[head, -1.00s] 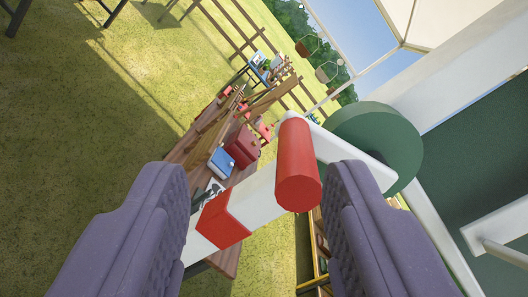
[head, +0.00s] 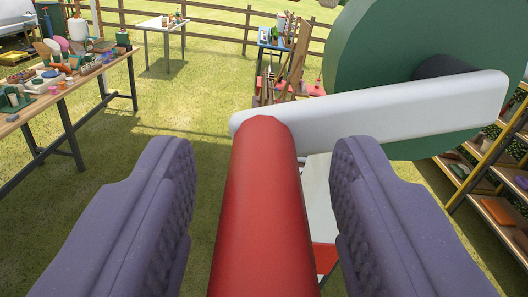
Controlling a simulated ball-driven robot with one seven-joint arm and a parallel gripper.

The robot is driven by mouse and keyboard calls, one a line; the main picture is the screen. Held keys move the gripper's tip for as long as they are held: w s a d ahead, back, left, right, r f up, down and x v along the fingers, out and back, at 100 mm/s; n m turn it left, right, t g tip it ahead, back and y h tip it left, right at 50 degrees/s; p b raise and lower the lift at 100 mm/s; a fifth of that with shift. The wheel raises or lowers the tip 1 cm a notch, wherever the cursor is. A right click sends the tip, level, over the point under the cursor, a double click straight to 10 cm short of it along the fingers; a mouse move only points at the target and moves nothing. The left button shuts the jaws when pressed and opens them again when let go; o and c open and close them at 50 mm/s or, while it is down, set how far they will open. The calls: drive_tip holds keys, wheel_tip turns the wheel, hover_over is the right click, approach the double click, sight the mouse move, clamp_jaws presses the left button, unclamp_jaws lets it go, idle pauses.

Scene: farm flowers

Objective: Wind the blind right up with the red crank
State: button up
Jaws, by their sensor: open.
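The red crank handle (head: 262,215) is a thick red cylinder in the middle of the head view, pointing toward me. Its white crank arm (head: 385,105) runs from the handle's far end to the right, up to a dark hub (head: 440,66) on a large green disc (head: 372,45). My gripper (head: 262,190) is open, with one purple padded finger on each side of the handle. Gaps show between the handle and both fingers, so it is not clasped. The blind itself cannot be made out.
A long table (head: 62,92) with many small items stands at the left, and a small white table (head: 160,27) behind it. A blue stand (head: 275,42) with pots is at the back. Wooden shelves (head: 500,165) stand at the right. Grass between them is clear.

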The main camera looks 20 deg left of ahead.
drive_tip(key=shift+c, duration=0.5)
clamp_jaws()
drive_tip(key=shift+f, duration=0.1)
drive_tip(key=f+n+b, duration=0.2)
drive_tip(key=b, duration=0.1)
drive_tip(key=shift+w+d, duration=0.2)
drive_tip(key=shift+d, duration=0.15)
drive_tip(key=w+d+f+n+b, duration=0.3)
drive_tip(key=d+n+b, duration=0.3)
drive_tip(key=n, duration=0.6)
drive_tip(key=shift+w+f+b, duration=0.3)
drive_tip(key=shift+w+b, duration=0.1)
drive_tip(key=shift+b, duration=0.1)
